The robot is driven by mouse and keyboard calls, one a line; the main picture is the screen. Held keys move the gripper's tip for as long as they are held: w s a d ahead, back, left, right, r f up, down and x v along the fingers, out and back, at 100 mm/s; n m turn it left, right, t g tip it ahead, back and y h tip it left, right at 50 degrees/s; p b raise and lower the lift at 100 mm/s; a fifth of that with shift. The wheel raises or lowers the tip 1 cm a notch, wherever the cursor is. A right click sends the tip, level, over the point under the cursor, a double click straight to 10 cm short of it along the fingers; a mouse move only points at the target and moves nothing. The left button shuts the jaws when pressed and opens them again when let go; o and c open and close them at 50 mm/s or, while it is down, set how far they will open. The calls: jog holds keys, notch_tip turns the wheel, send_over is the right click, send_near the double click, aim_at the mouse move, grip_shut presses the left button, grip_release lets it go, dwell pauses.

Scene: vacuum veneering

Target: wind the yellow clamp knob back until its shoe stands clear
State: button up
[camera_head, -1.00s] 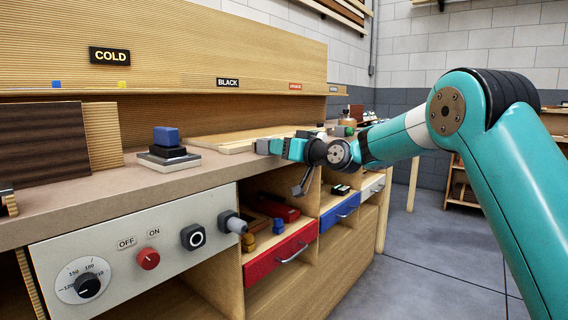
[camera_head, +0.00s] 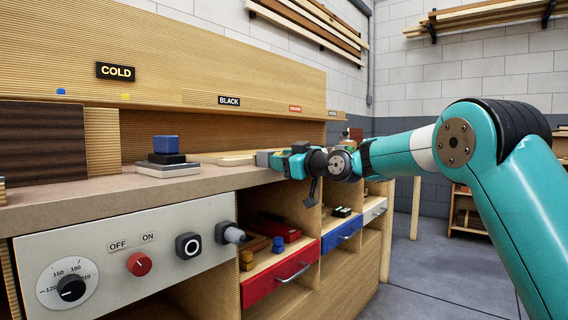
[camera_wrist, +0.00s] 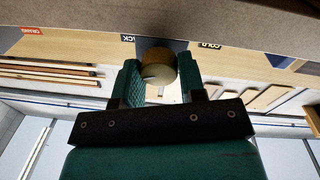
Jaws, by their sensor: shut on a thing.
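My gripper (camera_wrist: 158,82) shows close up in the wrist view, its two teal fingers on either side of a round, dull yellow-tan knob (camera_wrist: 158,64). It is shut on this knob, which I take for the yellow clamp knob. In the head view my gripper (camera_head: 268,159) reaches left, low over the bench's front edge. The knob is hidden there behind the fingers. I cannot make out the clamp's shoe in either view, so its gap cannot be told.
The bench top (camera_head: 95,188) runs along the left, with a blue-topped block stack (camera_head: 165,150) on it. Below are a control panel (camera_head: 140,255), a red drawer (camera_head: 280,276) and a blue drawer (camera_head: 341,235). Open floor (camera_head: 425,280) lies on the right.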

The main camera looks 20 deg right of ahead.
jog(key=shift+d, duration=0.15)
jog(key=o, duration=0.9)
jog(key=v, duration=1.7)
jog(key=shift+s, duration=0.15)
